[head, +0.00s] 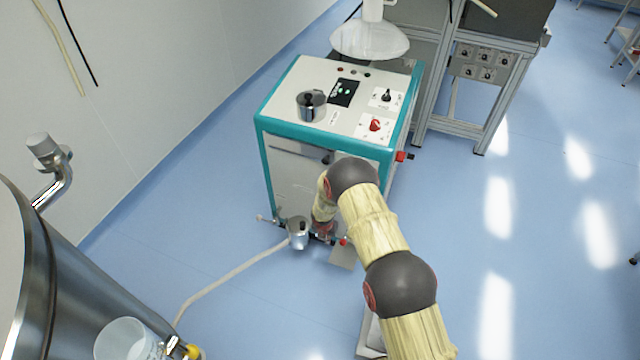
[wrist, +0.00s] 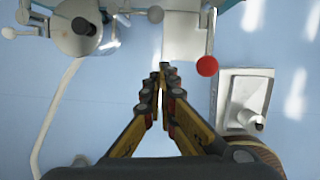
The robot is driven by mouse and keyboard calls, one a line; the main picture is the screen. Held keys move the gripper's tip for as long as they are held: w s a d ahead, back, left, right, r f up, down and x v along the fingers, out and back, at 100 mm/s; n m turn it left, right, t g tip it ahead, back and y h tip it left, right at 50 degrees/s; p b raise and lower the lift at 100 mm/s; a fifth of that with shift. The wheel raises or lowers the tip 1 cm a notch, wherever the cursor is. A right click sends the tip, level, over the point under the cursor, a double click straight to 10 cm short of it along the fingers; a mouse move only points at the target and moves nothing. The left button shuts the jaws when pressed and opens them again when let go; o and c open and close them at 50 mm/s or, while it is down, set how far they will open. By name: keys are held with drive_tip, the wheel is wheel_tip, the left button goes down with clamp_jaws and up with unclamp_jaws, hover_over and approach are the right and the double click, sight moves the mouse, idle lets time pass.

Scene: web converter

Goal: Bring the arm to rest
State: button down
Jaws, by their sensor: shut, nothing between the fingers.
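My arm (head: 375,222), in pale yellow sleeves with dark grey joints, reaches from the bottom right of the head view to the front of a teal-edged white machine (head: 283,190). It is bent, with its end pointing down low by the machine's front. My gripper (wrist: 163,70) is shut and empty in the wrist view, its fingertips together over blue floor. In the head view the fingers are mostly hidden by the arm. A metal pot (head: 298,232) at the machine's low front is left of the arm's end. The pot also shows at the wrist view's top left (wrist: 75,22).
A red ball knob (wrist: 207,66) is right of the fingertips, near a pale plate (wrist: 184,36). A hose (head: 232,270) runs over the floor. A large steel vessel (head: 60,290) is at left. Another metal pot (head: 311,106) is on the machine. Floor at right is open.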

drive_tip(key=s+d+r+m+g+h, duration=0.25)
drive_tip(key=s+d+m, duration=0.25)
drive_tip(key=s+m, duration=0.7)
drive_tip(key=s+d+r+m+g+y, duration=0.1)
drive_tip(key=s+r+m, duration=0.3)
drive_tip(key=r, duration=0.7)
drive_tip(key=s+d+r+m, duration=0.1)
drive_tip(key=s+r+m, duration=0.3)
drive_tip(key=r, duration=0.6)
drive_tip(key=s+d+r+m+g+y, duration=0.1)
drive_tip(key=s+r+m, duration=0.1)
drive_tip(key=r+m, duration=0.65)
drive_tip(key=s+d+r+m+t, duration=0.1)
drive_tip(key=s+r+t, duration=0.1)
drive_tip(key=s+r, duration=0.4)
drive_tip(key=s+d+r+m+t+y, duration=0.1)
drive_tip(key=s+r+t, duration=0.2)
drive_tip(key=r, duration=1.1)
drive_tip(key=s+d+r+m+t, duration=0.1)
drive_tip(key=s+r+t, duration=0.1)
drive_tip(key=s+r, duration=0.7)
drive_tip(key=shift+s+r, duration=0.4)
drive_tip(key=shift+r, duration=0.2)
drive_tip(key=c, duration=2.5)
unclamp_jaws()
drive_tip(key=shift+d+m+t+y, duration=0.15)
drive_tip(key=shift+m+t+y, duration=0.1)
drive_tip(key=shift+c, duration=0.2)
